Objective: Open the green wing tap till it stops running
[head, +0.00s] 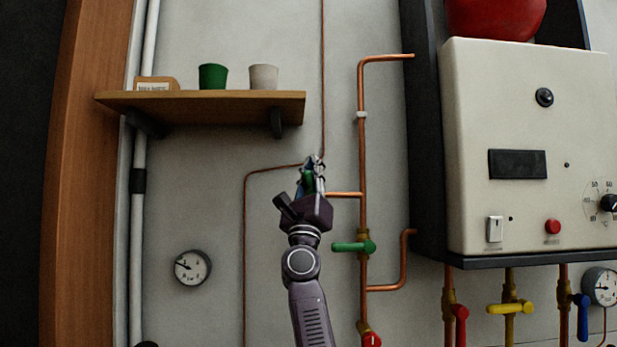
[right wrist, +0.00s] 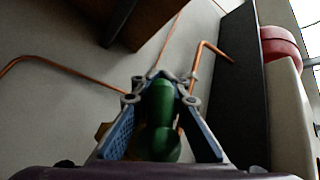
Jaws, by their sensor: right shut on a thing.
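The green wing tap (right wrist: 161,112) sits between the two fingers of my right gripper (right wrist: 162,88) in the right wrist view. One green wing points up between the fingertips and a rounder green part lies below it. A bit of brass (right wrist: 101,131) shows behind the left finger. In the head view my right gripper (head: 314,163) is at the wall, shut on the tap, and only a sliver of green (head: 306,182) shows. The gripper hides most of the tap and its pipe joint. My left gripper is not in view.
A wooden shelf (head: 200,105) with a green cup (head: 212,77) and a pale cup (head: 263,77) is above left. A green lever valve (head: 350,247) and a red-handled valve (head: 370,340) are below right. A white boiler (head: 530,130) stands at right.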

